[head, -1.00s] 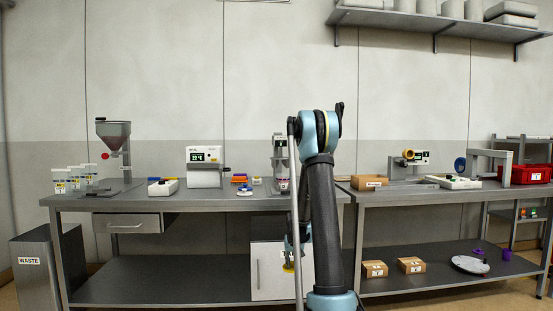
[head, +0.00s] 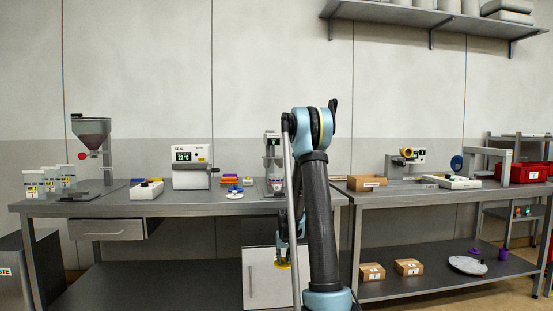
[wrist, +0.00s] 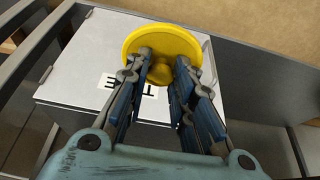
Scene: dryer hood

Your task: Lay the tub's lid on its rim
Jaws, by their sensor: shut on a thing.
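A round yellow lid (wrist: 162,50) with a small central knob is held between the fingertips of my gripper (wrist: 162,78) in the wrist view. The gripper is shut on the knob, and the lid's disc lies beyond the fingers. In the head view the yellow lid (head: 283,266) shows small at the end of my gripper (head: 283,255), low in front of the white cabinet and below the bench top. Part of my arm covers the area to its right. I cannot tell which container is the tub; several pale labelled containers (head: 33,184) stand on the left bench.
The white cabinet (head: 264,284) under the left bench (head: 130,205) is close behind the lid. A hopper (head: 91,127), a sealer (head: 191,166) and small coloured items stand on that bench. The right bench (head: 400,192) holds a cardboard box (head: 367,182) and other devices.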

